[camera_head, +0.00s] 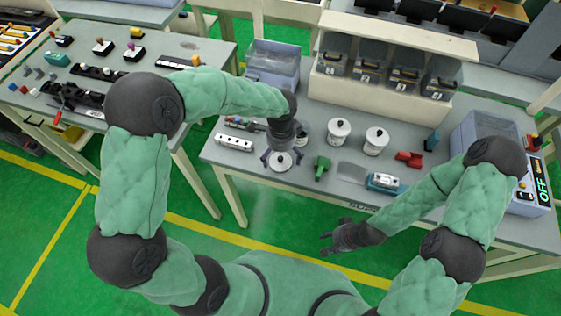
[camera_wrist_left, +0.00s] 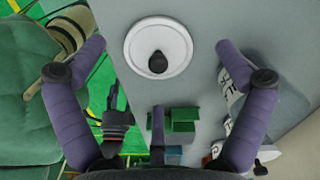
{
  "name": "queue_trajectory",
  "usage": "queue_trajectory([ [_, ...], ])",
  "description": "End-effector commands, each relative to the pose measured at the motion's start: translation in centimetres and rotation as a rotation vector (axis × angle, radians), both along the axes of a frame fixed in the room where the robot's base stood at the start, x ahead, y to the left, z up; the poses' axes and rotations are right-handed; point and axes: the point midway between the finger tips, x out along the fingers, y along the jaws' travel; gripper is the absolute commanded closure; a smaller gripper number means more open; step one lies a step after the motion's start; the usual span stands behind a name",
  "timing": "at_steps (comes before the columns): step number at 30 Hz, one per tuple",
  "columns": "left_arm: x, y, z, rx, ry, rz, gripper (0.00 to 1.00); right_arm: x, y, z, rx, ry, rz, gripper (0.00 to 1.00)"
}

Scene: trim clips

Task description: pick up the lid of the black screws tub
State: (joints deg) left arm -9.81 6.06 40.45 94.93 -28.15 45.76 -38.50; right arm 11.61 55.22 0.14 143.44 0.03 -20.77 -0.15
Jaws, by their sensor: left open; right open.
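A round white lid (camera_head: 281,163) with a black knob lies near the front left edge of the table. It also shows whole in the left wrist view (camera_wrist_left: 140,47). I cannot tell whether a tub is under it. My left gripper (camera_head: 283,156) is open just above the lid, its fingers spread around it without visible contact; they also show in the left wrist view (camera_wrist_left: 158,60). White tubs with lids stand to the right: one (camera_head: 339,131), another (camera_head: 376,141), and one partly hidden behind my left gripper (camera_head: 303,137). Their labels are unreadable. My right gripper (camera_head: 327,243) is open and empty before the table.
A green part (camera_head: 321,168), a blue-and-white device (camera_head: 384,182) and a red part (camera_head: 409,159) lie near the lid. A white block (camera_head: 234,142) is to its left. A numbered rack (camera_head: 390,75) and a grey bin (camera_head: 273,65) stand behind. Another bin (camera_head: 484,130) is right.

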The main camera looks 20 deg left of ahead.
Motion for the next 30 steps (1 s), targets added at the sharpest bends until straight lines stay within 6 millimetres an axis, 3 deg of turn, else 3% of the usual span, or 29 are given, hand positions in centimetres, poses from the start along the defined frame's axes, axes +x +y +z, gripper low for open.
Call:
queue_trajectory([
  [3,0.0,-0.1,-1.7,0.000,0.000,-0.001,0.00,0.0,0.0,-0.6,0.000,0.000,0.000,0.53],
  [11,0.0,-0.1,-1.9,-0.001,-0.001,0.000,0.00,0.0,0.0,-0.6,0.000,0.000,0.000,0.53],
  [15,0.0,-0.1,-1.9,-0.001,-0.001,0.000,0.34,0.0,0.0,-0.6,0.000,0.000,0.000,0.53],
  [18,0.0,-0.1,-2.0,-0.001,-0.001,-0.001,0.45,0.0,0.0,-0.6,0.000,0.000,0.000,0.53],
  [30,-0.1,-0.1,-2.1,-0.001,0.003,-0.001,0.47,0.0,0.0,-0.6,0.000,0.000,0.000,0.53],
])
